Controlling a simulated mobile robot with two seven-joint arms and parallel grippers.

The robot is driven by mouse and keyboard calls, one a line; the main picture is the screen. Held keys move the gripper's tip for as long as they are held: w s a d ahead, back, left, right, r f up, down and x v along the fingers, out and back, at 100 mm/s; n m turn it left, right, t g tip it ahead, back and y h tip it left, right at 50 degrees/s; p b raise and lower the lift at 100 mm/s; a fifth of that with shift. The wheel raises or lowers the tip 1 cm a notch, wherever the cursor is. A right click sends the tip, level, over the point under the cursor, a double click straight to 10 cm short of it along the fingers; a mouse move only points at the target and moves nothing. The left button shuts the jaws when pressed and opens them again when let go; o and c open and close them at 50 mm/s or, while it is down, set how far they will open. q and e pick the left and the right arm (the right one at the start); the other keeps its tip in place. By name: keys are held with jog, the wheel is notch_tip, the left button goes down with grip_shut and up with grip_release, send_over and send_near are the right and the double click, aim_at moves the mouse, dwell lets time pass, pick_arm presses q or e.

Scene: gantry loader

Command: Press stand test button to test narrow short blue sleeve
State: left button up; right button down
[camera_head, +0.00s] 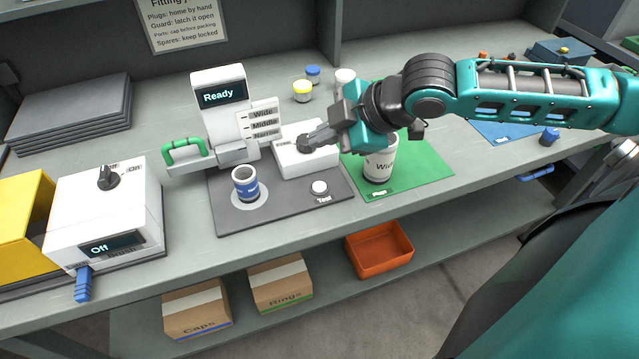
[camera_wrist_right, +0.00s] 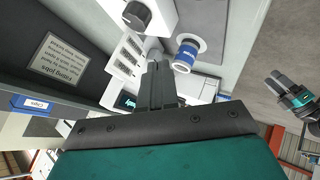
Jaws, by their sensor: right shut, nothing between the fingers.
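The test stand (camera_head: 222,105) shows "Ready" on its screen, with Wide, Middle and Narrow labels beside it. The short white sleeve with a blue band (camera_head: 246,185) stands upright on the stand's dark base; it also shows in the right wrist view (camera_wrist_right: 185,56). The white round Test button (camera_head: 319,187) is on the base, right of the sleeve. My right gripper (camera_head: 314,138) is shut and empty, above the white box with a dark knob (camera_head: 303,145), behind the button. I cannot tell whether it touches the knob. My left gripper (camera_wrist_right: 290,88) shows only in the right wrist view; its jaw state is unclear.
A green handle (camera_head: 184,149) is left of the stand. A switch box reading "Off" (camera_head: 105,215) stands further left.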

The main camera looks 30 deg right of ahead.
dwell(0.4)
jog(key=b, duration=0.5)
send_over(323, 189)
notch_tip(323, 189, down, 7)
jog(key=shift+f+b, duration=0.35)
jog(key=shift+f, duration=0.5)
dwell(0.7)
jog(key=shift+f, duration=0.15)
dwell(0.4)
